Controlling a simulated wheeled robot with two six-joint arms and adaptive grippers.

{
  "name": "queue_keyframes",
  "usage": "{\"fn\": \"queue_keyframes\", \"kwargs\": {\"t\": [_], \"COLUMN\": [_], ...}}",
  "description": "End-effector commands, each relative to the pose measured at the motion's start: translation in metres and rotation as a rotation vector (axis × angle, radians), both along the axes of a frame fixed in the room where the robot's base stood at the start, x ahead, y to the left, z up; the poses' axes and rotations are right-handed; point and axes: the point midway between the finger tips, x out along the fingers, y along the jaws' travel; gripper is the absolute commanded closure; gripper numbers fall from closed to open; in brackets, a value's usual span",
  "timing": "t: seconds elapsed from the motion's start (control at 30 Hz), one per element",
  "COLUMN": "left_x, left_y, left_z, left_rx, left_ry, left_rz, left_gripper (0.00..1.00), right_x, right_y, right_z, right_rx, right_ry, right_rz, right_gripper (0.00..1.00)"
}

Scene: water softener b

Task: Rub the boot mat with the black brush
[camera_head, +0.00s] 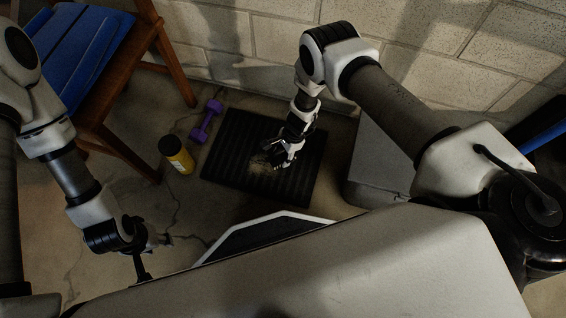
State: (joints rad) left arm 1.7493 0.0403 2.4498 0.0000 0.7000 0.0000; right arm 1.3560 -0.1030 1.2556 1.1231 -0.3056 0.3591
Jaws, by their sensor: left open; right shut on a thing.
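The boot mat (225,158) is a black ribbed rectangle flat on the concrete floor in front of the wall. A brownish patch (257,163) shows on its middle. My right gripper (282,158) is over the middle of the mat, beside this patch, pointing down. It is shut on a dark thing, apparently the black brush, which is small and hard to tell from the dark fingers and mat. I cannot tell whether it touches the mat. My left gripper (152,254) is open and empty, low at the left, away from the mat.
A yellow bottle with a black cap (179,158) and a purple dumbbell (207,120) stand left of the mat. A wooden chair with a blue seat (75,50) is at the upper left. A grey box (375,165) is right of the mat. A block wall (420,30) closes the back.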

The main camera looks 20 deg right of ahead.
Motion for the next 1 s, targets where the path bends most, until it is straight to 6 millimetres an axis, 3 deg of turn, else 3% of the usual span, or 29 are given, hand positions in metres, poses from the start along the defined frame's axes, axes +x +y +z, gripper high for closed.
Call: {"fn": "queue_keyframes", "kwargs": {"t": [0.17,0.6,1.0], "left_x": [0.0,0.0,0.0], "left_y": [0.0,0.0,0.0], "left_z": [-0.01,-0.058,-0.058], "left_rx": [0.0,0.0,0.0], "left_ry": [-0.001,0.0,-0.001], "left_rz": [0.0,0.0,0.0], "left_gripper": [0.54,0.54,0.54], "right_x": [0.0,0.0,0.0], "right_y": [0.0,0.0,0.0], "right_z": [-0.013,-0.062,-0.062], "right_rx": [0.0,0.001,0.001], "right_ry": [-0.001,0.0,-0.001], "right_rz": [-0.019,-0.015,-0.014], "right_gripper": [0.99,0.99,0.99]}}
